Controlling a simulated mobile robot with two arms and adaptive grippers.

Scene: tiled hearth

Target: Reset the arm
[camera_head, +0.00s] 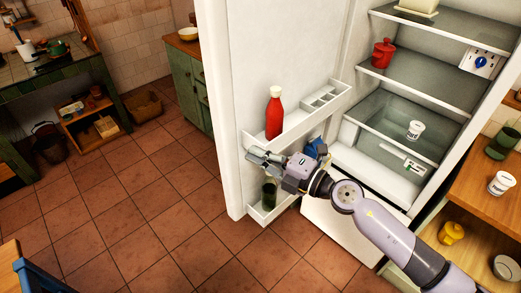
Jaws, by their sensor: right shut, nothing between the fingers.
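My right arm comes in from the lower right and reaches across the front of an open white fridge (355,210). My right gripper (254,155) is shut and empty, at the inner side of the open fridge door (245,60). It is between the upper door shelf (300,124) and the lower door shelf (272,209). A red bottle with a pale cap (274,115) stands upright on the upper door shelf, just above the gripper. A dark green glass (269,195) stands in the lower door shelf, below the gripper. My left gripper is not in view.
Inside the fridge are a red pot (382,53) and a white cup (415,130). A wooden counter (470,195) at right holds another white cup (499,183) and a green container (502,143). The tiled floor (150,215) at left is largely clear. A blue chair (35,280) is at lower left.

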